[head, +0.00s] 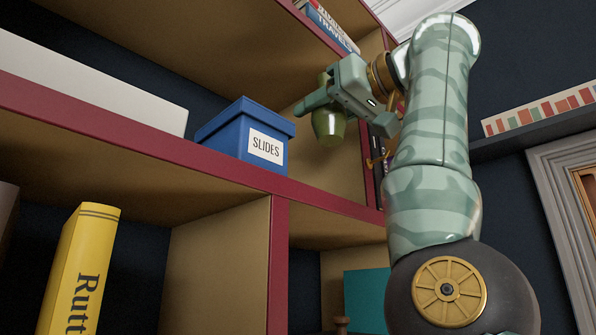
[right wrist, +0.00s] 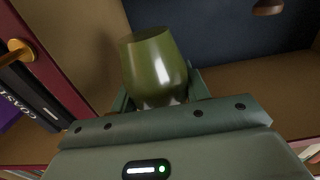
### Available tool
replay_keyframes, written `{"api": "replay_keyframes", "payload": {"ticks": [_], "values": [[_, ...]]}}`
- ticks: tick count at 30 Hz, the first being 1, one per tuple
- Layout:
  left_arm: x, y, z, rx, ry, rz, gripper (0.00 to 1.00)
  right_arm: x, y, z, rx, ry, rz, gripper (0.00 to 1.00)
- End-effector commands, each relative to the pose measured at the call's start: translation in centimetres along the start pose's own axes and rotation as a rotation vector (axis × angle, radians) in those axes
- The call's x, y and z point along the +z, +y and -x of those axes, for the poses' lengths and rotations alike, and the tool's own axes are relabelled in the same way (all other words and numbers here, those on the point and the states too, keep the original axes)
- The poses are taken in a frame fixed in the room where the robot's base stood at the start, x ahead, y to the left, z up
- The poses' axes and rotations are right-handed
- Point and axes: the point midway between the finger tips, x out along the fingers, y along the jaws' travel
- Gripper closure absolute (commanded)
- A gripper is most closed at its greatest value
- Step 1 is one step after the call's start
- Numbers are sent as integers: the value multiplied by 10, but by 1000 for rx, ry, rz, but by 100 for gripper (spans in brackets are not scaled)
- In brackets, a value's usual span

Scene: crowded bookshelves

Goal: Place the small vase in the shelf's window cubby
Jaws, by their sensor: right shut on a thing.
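A small olive-green glossy vase (head: 328,124) is held in my right gripper (head: 328,104) in the head view. The gripper is shut around it, in front of the shelf (head: 240,182) with dark red edges, to the right of the blue box. In the right wrist view the vase (right wrist: 155,68) stands up between the fingers, its lower part hidden by the gripper (right wrist: 158,100). Behind it are a dark blue back panel and tan shelf boards. I cannot tell whether the vase touches a board. My left gripper is not in view.
A blue box labelled SLIDES (head: 247,133) sits close to the left of the vase. A yellow book (head: 80,268) stands in a lower cubby, and a teal item (head: 366,300) is low right. Dark books (right wrist: 28,98) and a gold knob-like thing (right wrist: 17,52) are beside the gripper.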

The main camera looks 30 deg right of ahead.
Motion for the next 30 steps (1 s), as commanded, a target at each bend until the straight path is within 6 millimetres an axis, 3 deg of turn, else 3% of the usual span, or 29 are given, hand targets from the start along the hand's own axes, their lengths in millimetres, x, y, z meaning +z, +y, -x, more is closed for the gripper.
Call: {"api": "replay_keyframes", "payload": {"ticks": [6, 15, 21, 30], "values": [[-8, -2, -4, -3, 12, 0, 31, 38, -3, -31, 0, 0, -1, 81], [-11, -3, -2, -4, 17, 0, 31, 61, -5, -49, -1, 1, -2, 81], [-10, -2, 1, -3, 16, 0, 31, 85, -5, -48, -1, 3, -1, 81], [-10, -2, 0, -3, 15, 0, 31, 89, -4, -47, 0, 2, -1, 81]]}}
